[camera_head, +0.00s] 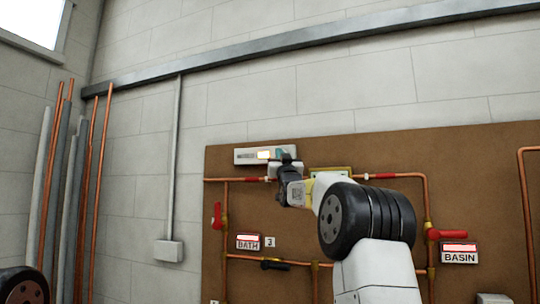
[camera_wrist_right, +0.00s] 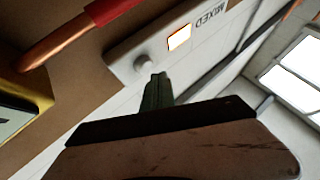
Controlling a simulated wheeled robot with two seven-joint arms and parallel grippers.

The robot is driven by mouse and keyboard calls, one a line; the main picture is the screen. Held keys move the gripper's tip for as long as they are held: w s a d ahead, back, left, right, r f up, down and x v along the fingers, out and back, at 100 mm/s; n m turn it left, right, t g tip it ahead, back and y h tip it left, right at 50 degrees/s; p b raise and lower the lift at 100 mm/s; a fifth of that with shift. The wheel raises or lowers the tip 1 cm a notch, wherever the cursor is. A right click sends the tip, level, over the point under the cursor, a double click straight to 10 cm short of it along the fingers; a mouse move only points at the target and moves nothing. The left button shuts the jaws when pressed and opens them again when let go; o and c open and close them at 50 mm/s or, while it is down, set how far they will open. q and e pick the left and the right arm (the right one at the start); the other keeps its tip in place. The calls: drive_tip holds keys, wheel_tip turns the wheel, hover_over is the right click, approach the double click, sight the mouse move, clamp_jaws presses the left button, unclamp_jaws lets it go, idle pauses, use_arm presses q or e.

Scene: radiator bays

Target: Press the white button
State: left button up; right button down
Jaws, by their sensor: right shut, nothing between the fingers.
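The white button (camera_wrist_right: 143,63) is a small round knob on a pale panel (camera_wrist_right: 192,38) marked MIXED, beside a glowing orange window (camera_wrist_right: 179,38). In the head view the panel (camera_head: 244,156) is mounted near the top of the brown board, and my gripper covers its right end, hiding the button. My right gripper (camera_head: 287,160) is shut and empty. In the wrist view its fingertips (camera_wrist_right: 158,78) are right by the button's lower right edge; I cannot tell whether they touch it. My left gripper is out of view.
The brown board (camera_head: 310,225) carries copper pipes, red-handled valves (camera_head: 447,234) and BATH (camera_head: 248,242) and BASIN (camera_head: 459,253) signs. A yellow-edged box (camera_head: 331,170) sits right of the panel. Several loose pipes (camera_head: 70,190) lean at the left wall.

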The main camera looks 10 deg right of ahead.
drive_tip(key=shift+w+d, duration=0.1)
drive_tip(key=shift+w+d, duration=0.2)
drive_tip(key=shift+w, duration=0.05)
drive_tip(key=shift+w+d, duration=0.25)
drive_tip(key=shift+w, duration=0.15)
idle(0.8)
idle(0.4)
drive_tip(key=shift+s+a, duration=0.5)
drive_tip(key=shift+s, duration=0.25)
drive_tip(key=shift+s+a, duration=0.75)
drive_tip(key=shift+s, duration=0.3)
drive_tip(key=shift+s+a, duration=0.7)
drive_tip(key=shift+s, duration=0.3)
